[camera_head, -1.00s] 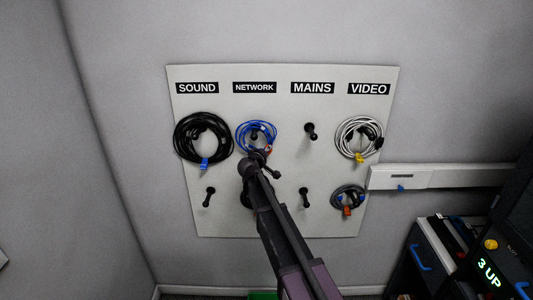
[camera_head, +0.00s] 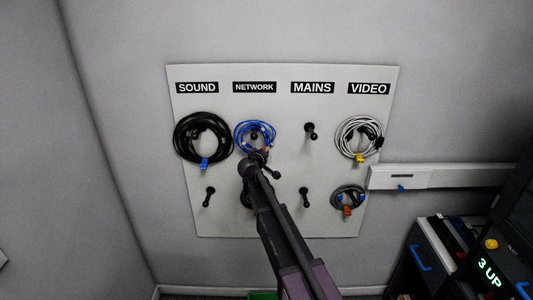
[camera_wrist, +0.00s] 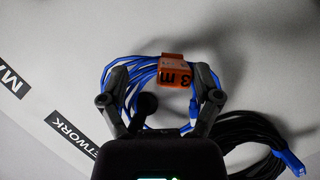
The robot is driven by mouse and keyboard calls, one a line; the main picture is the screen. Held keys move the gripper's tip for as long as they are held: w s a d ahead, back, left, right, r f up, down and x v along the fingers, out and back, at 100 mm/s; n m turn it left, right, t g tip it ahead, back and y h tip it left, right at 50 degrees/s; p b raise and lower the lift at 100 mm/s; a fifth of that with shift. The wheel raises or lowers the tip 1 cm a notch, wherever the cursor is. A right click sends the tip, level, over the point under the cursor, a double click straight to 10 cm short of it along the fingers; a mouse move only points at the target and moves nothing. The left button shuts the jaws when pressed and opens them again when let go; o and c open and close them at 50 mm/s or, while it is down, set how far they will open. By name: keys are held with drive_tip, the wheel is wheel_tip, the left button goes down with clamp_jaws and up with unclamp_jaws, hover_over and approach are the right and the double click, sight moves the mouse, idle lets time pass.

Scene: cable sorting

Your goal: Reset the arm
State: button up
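A blue cable coil (camera_head: 241,140) hangs on the upper peg under the NETWORK label (camera_head: 254,87). In the wrist view the blue coil (camera_wrist: 145,70) carries an orange "3 m" tag (camera_wrist: 176,69), and the dark peg (camera_wrist: 147,103) shows below the tag. My gripper (camera_head: 262,154) is at the lower part of this coil. In the wrist view my gripper (camera_wrist: 161,78) has its fingers wide apart, one on each side of the tag, with cable strands close to both fingertips. I cannot tell whether they touch.
The upper MAINS peg (camera_head: 310,132) and lower MAINS peg (camera_head: 304,197) are bare. A wall rail (camera_head: 440,176) and dark cabinet (camera_head: 430,265) are at right.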

drive_tip(key=s+d+f+m+g+b, duration=0.1)
drive_tip(key=s+d+f+m+g, duration=0.25)
drive_tip(key=s+d+f, duration=0.4)
drive_tip(key=s+d+f+m+g+b, duration=0.25)
drive_tip(key=s+d+f+g, duration=0.2)
drive_tip(key=s+d, duration=0.55)
drive_tip(key=s+f+m+g+y+b, duration=0.1)
drive_tip(key=s+f+g+y, duration=0.1)
drive_tip(key=s, duration=1)
drive_tip(key=s+f+m+g+y, duration=0.1)
drive_tip(key=s+f+g+y, duration=0.2)
drive_tip(key=s+f, duration=0.3)
drive_tip(key=s+g, duration=0.1)
drive_tip(key=s, duration=0.4)
drive_tip(key=shift+s+g+b, duration=0.3)
drive_tip(key=shift+s+b, duration=0.05)
